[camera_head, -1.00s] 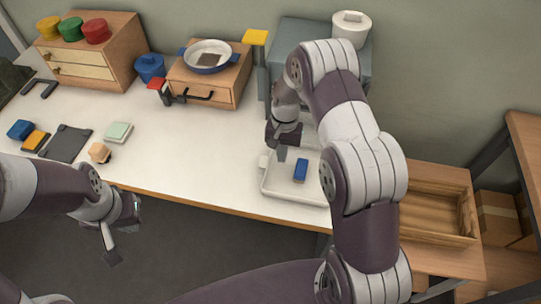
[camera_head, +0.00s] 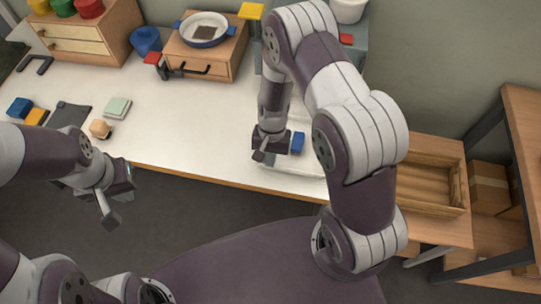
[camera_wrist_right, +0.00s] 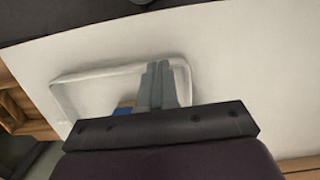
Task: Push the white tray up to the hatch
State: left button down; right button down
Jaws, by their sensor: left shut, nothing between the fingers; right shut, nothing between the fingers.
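The white tray (camera_head: 299,173) lies on the white tabletop near its front edge, partly hidden by my right arm. A blue block (camera_head: 298,143) sits in it. My right gripper (camera_head: 259,156) is shut and empty, pointing down at the tray's left front side. In the right wrist view, its fingers (camera_wrist_right: 158,82) overlap the tray (camera_wrist_right: 92,92), beside the partly hidden blue block (camera_wrist_right: 124,109); contact is unclear. My left gripper (camera_head: 111,220) is shut and empty, in front of the table. No hatch is clearly seen; my right arm covers much of a grey box (camera_head: 356,62) at the back.
A wooden box with a blue pan (camera_head: 203,29) and a yellow-topped post (camera_head: 250,11) stand at the back. A wooden crate (camera_head: 425,187) is at the right. A green-white block (camera_head: 117,107) and a dark plate (camera_head: 70,115) lie left. The table's middle is clear.

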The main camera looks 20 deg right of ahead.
jog(key=shift+s+f, duration=0.1)
jog(key=shift+f, duration=0.1)
jog(key=w+d, duration=0.1)
jog(key=w, duration=0.1)
jog(key=w+d, duration=0.1)
jog(key=w, duration=0.1)
jog(key=w+d+b, duration=0.1)
jog(key=w, duration=0.1)
jog(key=shift+w+d+f, duration=0.1)
jog(key=shift+w+d, duration=0.1)
jog(key=shift+d, duration=0.2)
